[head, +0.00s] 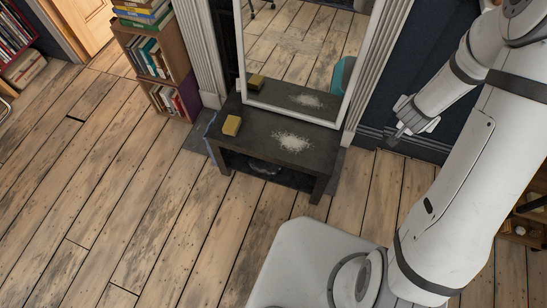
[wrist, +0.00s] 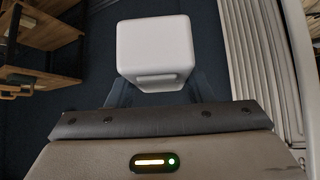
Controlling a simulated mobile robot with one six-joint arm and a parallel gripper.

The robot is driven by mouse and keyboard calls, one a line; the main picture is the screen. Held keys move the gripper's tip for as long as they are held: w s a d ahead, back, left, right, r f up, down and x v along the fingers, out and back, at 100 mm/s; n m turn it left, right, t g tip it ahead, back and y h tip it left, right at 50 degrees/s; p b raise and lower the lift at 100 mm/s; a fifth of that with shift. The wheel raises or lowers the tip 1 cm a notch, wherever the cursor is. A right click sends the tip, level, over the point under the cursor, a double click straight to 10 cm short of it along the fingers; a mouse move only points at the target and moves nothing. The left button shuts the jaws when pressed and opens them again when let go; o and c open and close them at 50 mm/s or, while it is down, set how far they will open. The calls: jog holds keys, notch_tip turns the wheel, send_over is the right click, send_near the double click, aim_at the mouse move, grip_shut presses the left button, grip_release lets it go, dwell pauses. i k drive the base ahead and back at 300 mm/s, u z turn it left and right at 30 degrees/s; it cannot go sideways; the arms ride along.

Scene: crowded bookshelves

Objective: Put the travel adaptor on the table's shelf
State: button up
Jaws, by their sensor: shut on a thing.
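The travel adaptor, a white rounded block (wrist: 153,45), is held between the two dark fingers of my gripper (wrist: 158,90) in the wrist view. My gripper (head: 400,132) is at the right in the head view, beside the dark wall and right of the table; the adaptor is hard to make out there. The low dark table (head: 250,136) stands in front of a large mirror. Its lower shelf (head: 290,178) shows in part under the top, with a dark, blurred object (head: 262,167) on it. The rest of the shelf is hidden by the tabletop.
A yellow block (head: 232,125) and a patch of white powder (head: 292,141) are on the tabletop. The white-framed mirror (head: 305,55) rises behind. A wooden bookcase (head: 155,50) stands left of it. The wood floor (head: 130,190) in front and left is clear.

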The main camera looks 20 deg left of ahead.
aim_at(293, 171)
jog(key=u, duration=0.25)
jog(key=k, duration=1)
jog(key=u, duration=0.35)
jog(key=i, duration=0.45)
jog(key=u, duration=0.1)
